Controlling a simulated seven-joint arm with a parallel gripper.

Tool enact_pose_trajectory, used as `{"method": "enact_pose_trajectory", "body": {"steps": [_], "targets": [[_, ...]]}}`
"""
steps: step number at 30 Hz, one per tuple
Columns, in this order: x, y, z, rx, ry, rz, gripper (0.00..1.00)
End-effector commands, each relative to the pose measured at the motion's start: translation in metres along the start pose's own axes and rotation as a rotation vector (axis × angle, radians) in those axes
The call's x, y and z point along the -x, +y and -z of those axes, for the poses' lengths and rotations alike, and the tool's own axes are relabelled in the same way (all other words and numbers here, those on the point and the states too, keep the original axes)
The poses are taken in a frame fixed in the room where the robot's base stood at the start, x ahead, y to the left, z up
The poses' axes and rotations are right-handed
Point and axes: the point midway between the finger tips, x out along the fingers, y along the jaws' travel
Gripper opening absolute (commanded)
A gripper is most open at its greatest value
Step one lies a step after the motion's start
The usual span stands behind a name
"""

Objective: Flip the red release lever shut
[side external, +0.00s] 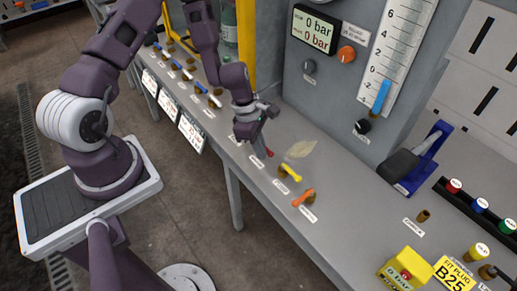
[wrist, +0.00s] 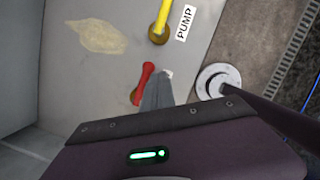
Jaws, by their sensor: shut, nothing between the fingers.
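The red release lever (wrist: 144,80) shows in the wrist view as a short red handle rising from a brown round base on the grey bench. In the side external view only its red tip (side external: 269,153) shows, beside my fingertips. My gripper (side external: 260,152) is shut and empty, pointing down at the bench close to the lever. In the wrist view my closed fingers (wrist: 158,92) lie just right of the lever and hide part of its base. I cannot tell whether they touch it.
A yellow lever (side external: 290,173), by the PUMP label (wrist: 185,22), and an orange lever (side external: 303,198) stand along the bench edge. A tan stain (side external: 299,149) lies behind. A grey panel (side external: 300,90) rises behind.

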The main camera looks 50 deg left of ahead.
Motion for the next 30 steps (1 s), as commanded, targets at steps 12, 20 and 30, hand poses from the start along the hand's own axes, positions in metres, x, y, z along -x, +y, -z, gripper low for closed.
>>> {"method": "enact_pose_trajectory", "body": {"steps": [12,20,30], "targets": [[0.000,0.001,-0.002,-0.001,-0.001,-0.001,0.00],[0.000,0.000,-0.001,0.000,0.000,0.000,0.00],[0.024,-0.037,0.017,-0.002,0.000,-0.007,0.00]]}}
